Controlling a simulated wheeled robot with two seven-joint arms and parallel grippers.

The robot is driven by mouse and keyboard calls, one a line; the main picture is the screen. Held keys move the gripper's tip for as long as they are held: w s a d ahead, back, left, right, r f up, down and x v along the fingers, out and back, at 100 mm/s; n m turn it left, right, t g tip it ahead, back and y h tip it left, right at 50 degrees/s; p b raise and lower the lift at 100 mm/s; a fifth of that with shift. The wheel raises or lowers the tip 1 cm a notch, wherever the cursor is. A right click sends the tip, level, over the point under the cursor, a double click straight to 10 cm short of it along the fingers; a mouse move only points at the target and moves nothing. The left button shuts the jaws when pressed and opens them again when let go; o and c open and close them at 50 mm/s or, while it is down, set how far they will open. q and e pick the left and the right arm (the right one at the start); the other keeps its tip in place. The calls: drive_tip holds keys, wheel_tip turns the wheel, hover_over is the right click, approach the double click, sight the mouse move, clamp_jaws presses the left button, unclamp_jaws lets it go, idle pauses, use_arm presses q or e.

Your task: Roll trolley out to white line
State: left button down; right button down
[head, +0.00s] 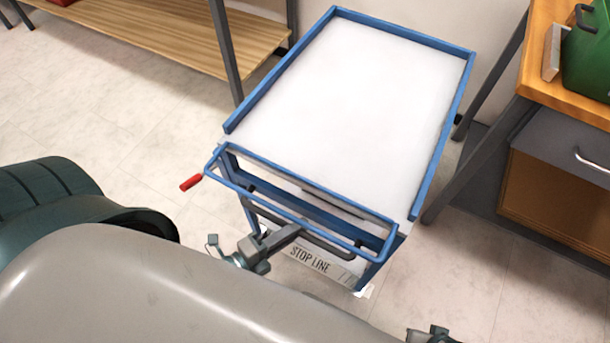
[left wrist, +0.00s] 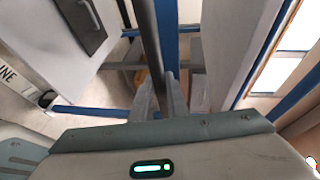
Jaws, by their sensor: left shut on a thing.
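The trolley (head: 350,85) has a white top and a blue rim, and stands between a shelf and a workbench. Its blue rail and dark handle bar (head: 325,243) face me. My left gripper (head: 290,233) is at the handle bar. In the left wrist view the dark bar (left wrist: 148,40) runs between the fingers of my left gripper (left wrist: 162,88), which is shut on it. A white strip marked STOP LINE (head: 310,258) shows low under the handle, partly hidden by the trolley. Only a bit of my right gripper (head: 434,335) shows at the bottom edge; its fingers are hidden.
A wooden shelf (head: 180,35) with grey legs stands left of the trolley. A workbench (head: 560,75) with a green can (head: 590,55) and a drawer stands close on the right. A red grip (head: 190,182) sticks out left of the rail. Tiled floor (head: 120,130) is clear at left.

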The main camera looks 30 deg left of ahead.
use_arm(q)
drive_tip(key=shift+s, duration=0.6)
use_arm(e)
drive_tip(key=shift+f, duration=0.2)
use_arm(q)
drive_tip(key=shift+f, duration=0.1)
drive_tip(key=c, duration=1.7)
unclamp_jaws()
drive_tip(key=shift+c, duration=0.2)
